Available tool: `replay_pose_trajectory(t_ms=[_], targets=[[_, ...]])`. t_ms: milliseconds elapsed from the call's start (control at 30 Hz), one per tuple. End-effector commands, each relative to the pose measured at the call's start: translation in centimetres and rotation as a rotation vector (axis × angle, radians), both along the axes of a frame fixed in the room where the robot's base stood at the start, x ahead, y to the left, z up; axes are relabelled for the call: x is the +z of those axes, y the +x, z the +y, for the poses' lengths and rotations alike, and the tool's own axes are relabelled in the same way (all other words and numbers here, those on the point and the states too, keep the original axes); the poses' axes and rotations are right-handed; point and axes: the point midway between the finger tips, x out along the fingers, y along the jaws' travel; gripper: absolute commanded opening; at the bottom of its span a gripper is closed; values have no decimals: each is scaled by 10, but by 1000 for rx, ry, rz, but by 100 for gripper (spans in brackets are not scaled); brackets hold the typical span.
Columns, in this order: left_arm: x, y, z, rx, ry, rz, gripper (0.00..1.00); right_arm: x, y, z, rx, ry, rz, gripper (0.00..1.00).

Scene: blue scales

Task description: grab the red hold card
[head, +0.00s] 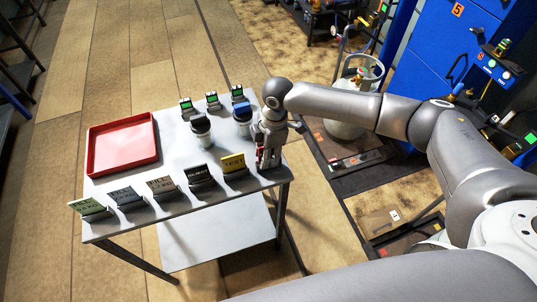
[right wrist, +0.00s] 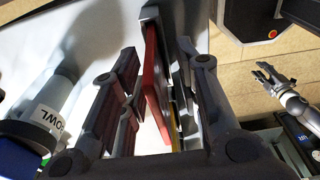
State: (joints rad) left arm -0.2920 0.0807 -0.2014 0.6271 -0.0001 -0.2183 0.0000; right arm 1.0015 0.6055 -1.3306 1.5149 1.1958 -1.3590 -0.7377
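The red hold card (right wrist: 155,85) stands between the two fingers of my right gripper (right wrist: 163,95) in the right wrist view, with a gap on its left side. In the head view my right gripper (head: 267,158) points down at the right end of the card row, and only a sliver of red shows between its fingers. The fingers look spread around the card, not closed on it. My left gripper is outside the head view; a small distant gripper with spread fingers, which looks like my left one (right wrist: 266,73), shows in the right wrist view.
Several other cards stand left of my gripper, the nearest a yellow card (head: 233,163) and a black card (head: 199,174). A red tray (head: 123,146) lies on the left of the grey table (head: 175,203).

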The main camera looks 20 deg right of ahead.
Motion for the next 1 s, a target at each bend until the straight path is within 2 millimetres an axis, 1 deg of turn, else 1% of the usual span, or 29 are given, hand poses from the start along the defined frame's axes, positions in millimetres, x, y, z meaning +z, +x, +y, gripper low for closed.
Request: replay_pose_trajectory(t_ms=[67, 300, 633, 733, 867, 1000], targets=[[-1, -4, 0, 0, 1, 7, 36, 0, 0, 0, 0, 0, 0, 30], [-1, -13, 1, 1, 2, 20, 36, 1, 0, 0, 0, 1, 0, 0], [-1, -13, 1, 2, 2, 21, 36, 1, 0, 0, 0, 1, 0, 0], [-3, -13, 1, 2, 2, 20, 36, 6, 1, 1, 1, 2, -2, 0], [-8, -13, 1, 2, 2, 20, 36, 24, 1, 1, 1, 3, -4, 0], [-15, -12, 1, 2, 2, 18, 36, 53, 1, 0, 2, 2, -4, 0]])
